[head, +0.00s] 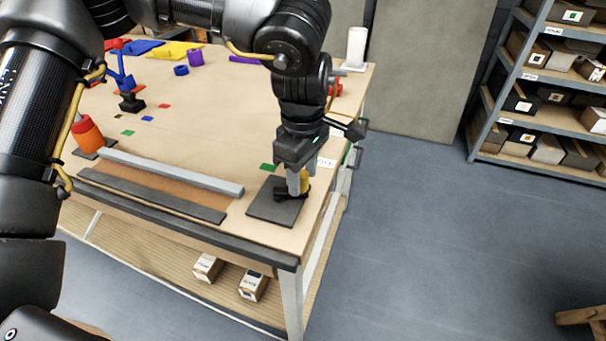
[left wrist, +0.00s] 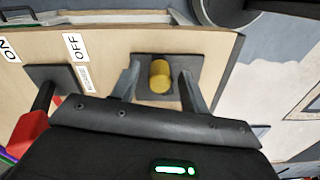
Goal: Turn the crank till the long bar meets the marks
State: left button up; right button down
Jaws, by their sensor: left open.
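The crank's yellow handle (head: 305,180) stands on a dark square plate (head: 268,208) at the table's front right corner. In the left wrist view, the yellow handle (left wrist: 160,77) sits between my left fingers, with a gap on each side. My left gripper (head: 298,184) is open around it, pointing down; in the left wrist view (left wrist: 158,74) it appears empty. The long grey bar (head: 170,172) lies over a brown strip (head: 165,183) along the table's front edge. I cannot pick out the bar's marks with certainty. The right gripper is not in view.
An orange cylinder (head: 88,133) stands near the bar's left end. An OFF label (left wrist: 75,47) and a red part (left wrist: 28,130) lie left of the handle plate. Small coloured squares dot the table, with a blue stand (head: 122,80) behind.

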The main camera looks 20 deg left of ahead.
pick_arm(q)
jog(key=shift+f, duration=0.35)
jog(key=shift+c, duration=0.5)
grip_shut()
